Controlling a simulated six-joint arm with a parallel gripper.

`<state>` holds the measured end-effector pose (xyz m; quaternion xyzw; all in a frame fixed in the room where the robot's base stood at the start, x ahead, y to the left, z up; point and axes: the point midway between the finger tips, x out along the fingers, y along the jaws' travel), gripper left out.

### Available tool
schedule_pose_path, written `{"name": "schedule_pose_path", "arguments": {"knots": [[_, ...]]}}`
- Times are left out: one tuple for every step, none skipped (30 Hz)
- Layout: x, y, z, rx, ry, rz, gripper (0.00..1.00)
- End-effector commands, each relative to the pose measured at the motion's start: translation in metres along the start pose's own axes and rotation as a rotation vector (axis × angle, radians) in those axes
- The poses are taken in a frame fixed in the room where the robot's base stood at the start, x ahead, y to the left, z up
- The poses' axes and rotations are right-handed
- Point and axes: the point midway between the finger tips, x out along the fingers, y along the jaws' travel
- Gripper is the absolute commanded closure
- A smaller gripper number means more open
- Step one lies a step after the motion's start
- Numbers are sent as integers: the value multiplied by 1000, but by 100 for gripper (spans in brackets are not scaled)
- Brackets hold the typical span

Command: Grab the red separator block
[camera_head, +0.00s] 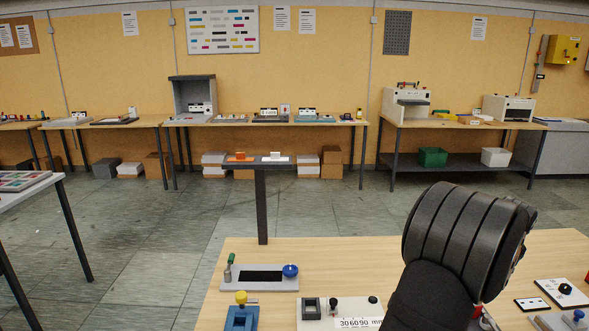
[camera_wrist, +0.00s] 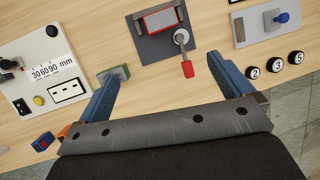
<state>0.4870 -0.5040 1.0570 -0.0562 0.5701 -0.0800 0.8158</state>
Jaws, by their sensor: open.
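In the wrist view my gripper (camera_wrist: 163,68) is open, its two blue fingers wide apart with nothing between them but the bare tabletop and a lever's end. No plain red block is clearly seen. A lever with a red grip (camera_wrist: 187,69) stands at that plate. A small blue and red block (camera_wrist: 42,142) lies at the lower left, outside the left finger. I cannot tell which is the separator. In the head view my arm hides the gripper.
A small green block (camera_wrist: 114,73) lies close to the left fingertip. A white panel marked 30 60 90 mm (camera_wrist: 45,80) is at left, also seen in the head view (camera_head: 312,311). Numbered round buttons (camera_wrist: 275,65) are beyond the right finger. Bare wood lies between.

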Motion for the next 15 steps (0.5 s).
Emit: {"name": "schedule_pose_path", "arguments": {"knots": [[0, 0, 0, 0, 0, 0, 14], [0, 0, 0, 0, 0, 0, 20], [0, 0, 0, 0, 0, 0, 28], [0, 0, 0, 0, 0, 0, 31], [0, 0, 0, 0, 0, 0, 31], [0, 0, 0, 0, 0, 0, 31], [0, 0, 0, 0, 0, 0, 31], [0, 0, 0, 0, 0, 0, 31], [0, 0, 0, 0, 0, 0, 31], [0, 0, 0, 0, 0, 0, 31], [0, 0, 0, 0, 0, 0, 31], [0, 0, 0, -5, 1, 0, 31], [1, 0, 1, -14, 2, 0, 31], [2, 0, 1, -30, 5, 1, 31], [3, 0, 3, -63, 10, 2, 31]]}}
